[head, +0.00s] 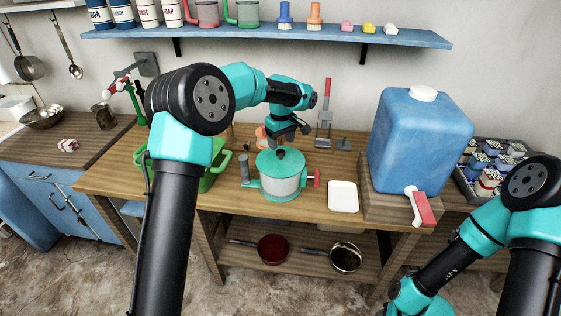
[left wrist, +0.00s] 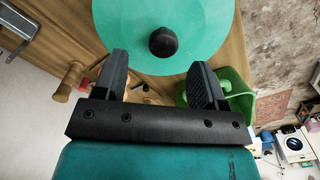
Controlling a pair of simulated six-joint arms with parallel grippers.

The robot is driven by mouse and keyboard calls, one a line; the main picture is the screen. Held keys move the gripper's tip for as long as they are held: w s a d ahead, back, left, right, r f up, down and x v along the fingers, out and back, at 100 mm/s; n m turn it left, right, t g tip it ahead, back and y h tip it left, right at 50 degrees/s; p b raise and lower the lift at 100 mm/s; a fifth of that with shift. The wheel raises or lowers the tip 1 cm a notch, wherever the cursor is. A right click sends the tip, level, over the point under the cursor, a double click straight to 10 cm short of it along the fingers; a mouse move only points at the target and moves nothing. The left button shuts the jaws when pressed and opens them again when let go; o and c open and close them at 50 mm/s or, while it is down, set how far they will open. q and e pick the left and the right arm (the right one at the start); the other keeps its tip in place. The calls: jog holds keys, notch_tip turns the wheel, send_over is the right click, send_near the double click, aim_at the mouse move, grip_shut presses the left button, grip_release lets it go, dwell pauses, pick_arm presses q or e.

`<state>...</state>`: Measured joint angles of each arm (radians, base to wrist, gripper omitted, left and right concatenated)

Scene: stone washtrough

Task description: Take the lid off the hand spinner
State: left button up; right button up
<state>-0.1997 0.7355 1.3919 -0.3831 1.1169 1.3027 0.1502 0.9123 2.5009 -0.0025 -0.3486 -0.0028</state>
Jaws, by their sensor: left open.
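The hand spinner (head: 282,188) stands on the wooden table, a pale drum with teal bands, a grey handle on its left and a red part on its right. Its teal lid (head: 268,162) sits on top with a round black knob (head: 281,153). The lid (left wrist: 205,18) and knob (left wrist: 163,42) also show in the left wrist view. My left gripper (head: 290,138) is open and empty just above the lid. In the left wrist view, the knob lies just beyond the gap between its fingertips (left wrist: 160,60). My right arm shows at lower right; its gripper is out of frame.
A white tray (head: 343,197) lies right of the spinner. A green tub (head: 212,177) stands to its left, partly behind my left arm. A blue water container (head: 420,140) with a red tap stands on a wooden block at right. A blue shelf (head: 270,34) runs above.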

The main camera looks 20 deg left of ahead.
aim_at(280, 151)
pick_arm(q)
jog(key=shift+f, duration=0.15)
jog(key=shift+s+f, duration=0.15)
jog(key=shift+f, duration=2.4)
jog(key=c, duration=1)
jog(key=shift+c, duration=0.2)
